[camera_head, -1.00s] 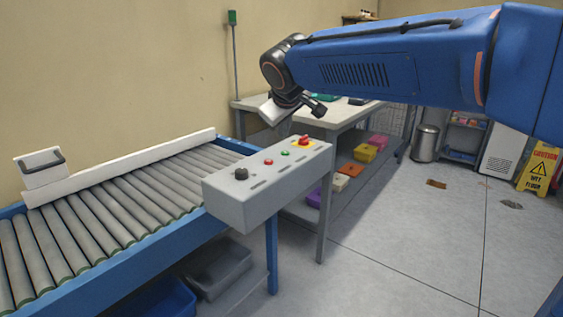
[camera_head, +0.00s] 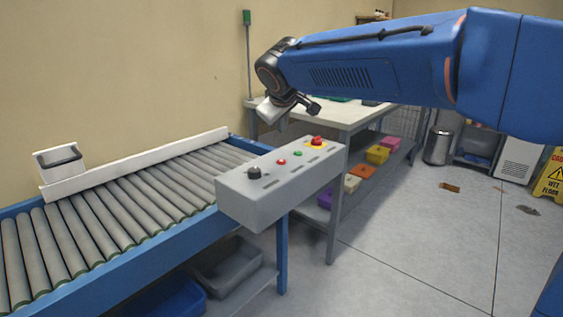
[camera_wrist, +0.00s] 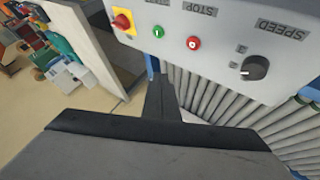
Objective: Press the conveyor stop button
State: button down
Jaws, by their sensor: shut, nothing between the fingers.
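In the wrist view the plain red button (camera_wrist: 193,43) lies by the STOP label (camera_wrist: 198,10), between the green button (camera_wrist: 158,31) and the SPEED knob (camera_wrist: 254,67). My gripper (camera_head: 282,122) is shut and empty, above and behind the box, apart from the buttons. Its dark fingers (camera_wrist: 162,98) show below the panel in the wrist view.
A table (camera_head: 345,115) with a lower shelf of coloured bins (camera_head: 362,172) stands behind the box. A blue tub (camera_head: 170,300) and a grey tub (camera_head: 228,268) sit under the conveyor. The floor on the right is mostly clear.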

aim_at(282, 162)
jog(key=shift+f, duration=3.8)
jog(key=shift+f, duration=0.1)
jog(key=shift+f, duration=0.3)
jog(key=shift+f, duration=0.35)
jog(key=shift+r, duration=0.8)
jog(key=shift+r, duration=2.5)
